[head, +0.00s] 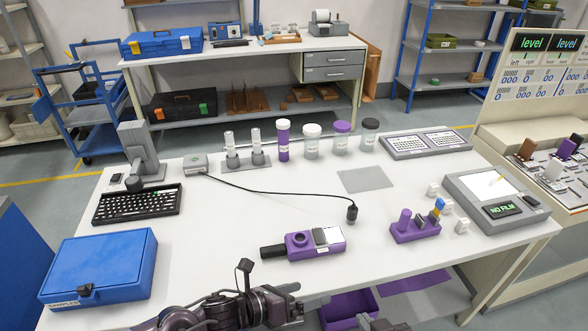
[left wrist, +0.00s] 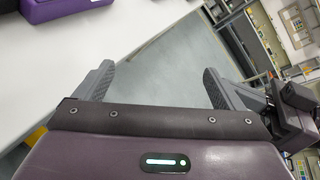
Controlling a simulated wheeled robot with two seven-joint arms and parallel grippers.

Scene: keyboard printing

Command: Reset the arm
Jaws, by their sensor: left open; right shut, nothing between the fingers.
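My left gripper (head: 305,297) is at the table's front edge in the head view, its arm coming in from the lower left. In the left wrist view its two grey fingers (left wrist: 160,82) stand wide apart with nothing between them. My right gripper (head: 375,323) shows only in part at the bottom edge of the head view, shut and holding nothing visible. The white table (head: 225,255) lies beyond both grippers. A purple handheld device (head: 315,242) lies on it, beyond my left gripper and apart from it.
A blue samples case (head: 100,265) and a black keyboard (head: 137,204) are at the left. A cable with a black probe (head: 351,213) crosses the middle. A purple holder (head: 415,228) and a grey "NO FILM" machine (head: 497,200) stand right. Several capped bottles (head: 312,140) stand at the back.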

